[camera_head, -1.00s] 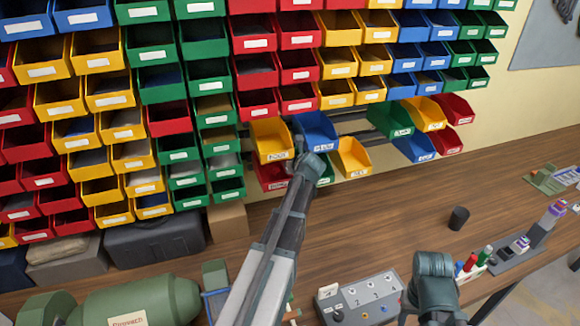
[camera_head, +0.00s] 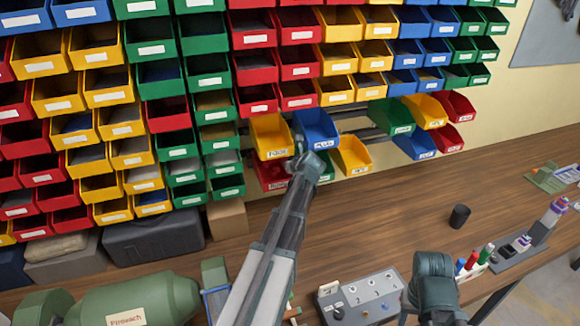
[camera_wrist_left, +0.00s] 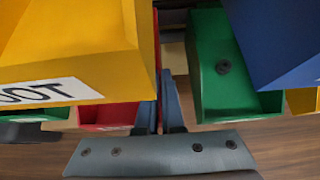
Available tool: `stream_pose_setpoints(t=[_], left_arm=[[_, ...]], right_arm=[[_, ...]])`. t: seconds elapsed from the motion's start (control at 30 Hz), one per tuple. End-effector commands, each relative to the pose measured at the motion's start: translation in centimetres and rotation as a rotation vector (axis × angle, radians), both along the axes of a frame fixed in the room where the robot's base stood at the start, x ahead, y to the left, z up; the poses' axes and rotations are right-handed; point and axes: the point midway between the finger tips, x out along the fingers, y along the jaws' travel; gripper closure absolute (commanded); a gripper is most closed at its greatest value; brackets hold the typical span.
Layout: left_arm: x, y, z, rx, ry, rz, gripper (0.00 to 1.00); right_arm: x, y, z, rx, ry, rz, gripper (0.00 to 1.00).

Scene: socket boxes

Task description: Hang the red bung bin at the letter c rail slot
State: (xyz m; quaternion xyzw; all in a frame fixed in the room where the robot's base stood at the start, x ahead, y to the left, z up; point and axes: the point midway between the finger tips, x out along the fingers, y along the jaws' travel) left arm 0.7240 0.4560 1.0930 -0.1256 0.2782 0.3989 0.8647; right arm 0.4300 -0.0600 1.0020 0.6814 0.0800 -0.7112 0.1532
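A red bin (camera_head: 271,176) sits low on the rails, partly hidden under a yellow bin (camera_head: 271,137). Its label is too small to read. It also shows in the left wrist view (camera_wrist_left: 107,117), where its right side runs up as a thin red strip. My left gripper (camera_head: 303,165) is at this bin's right side. In the left wrist view its fingers (camera_wrist_left: 160,115) are close together, with the red wall seemingly between them. Bare rails (camera_head: 372,134) show right of the blue bin; no slot letter is readable. My right gripper (camera_head: 432,290) hangs over the table, its fingertips hidden.
A blue bin (camera_head: 316,130), a yellow bin (camera_head: 351,155) and a green bin (camera_wrist_left: 215,65) crowd the left gripper. Green, yellow, blue and red bins hang further right. The table (camera_head: 400,215) holds a numbered switch box (camera_head: 362,298) and a dark cup (camera_head: 459,217).

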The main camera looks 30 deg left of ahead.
Motion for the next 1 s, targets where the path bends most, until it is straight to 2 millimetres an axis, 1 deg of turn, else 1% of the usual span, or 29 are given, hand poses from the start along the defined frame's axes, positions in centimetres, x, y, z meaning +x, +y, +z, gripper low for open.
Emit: stream_pose_setpoints(t=[0.17, 0.47, 0.8, 1.0], left_arm=[[0.0, 0.0, 0.0, 0.001, 0.000, -0.001, 1.00], [-0.1, -0.1, -0.6, 0.008, -0.006, -0.001, 1.00], [-0.1, -0.1, -0.6, 0.008, -0.007, 0.000, 1.00], [-0.1, -0.1, -0.8, 0.014, -0.012, 0.000, 1.00]], right_arm=[[0.0, 0.0, 0.0, 0.000, 0.000, 0.000, 0.50], [0.0, 0.0, -0.8, 0.000, 0.000, 0.000, 0.50], [0.0, 0.0, -0.7, 0.000, 0.000, 0.000, 0.50], [0.0, 0.0, -1.2, 0.000, 0.000, 0.000, 0.50]])
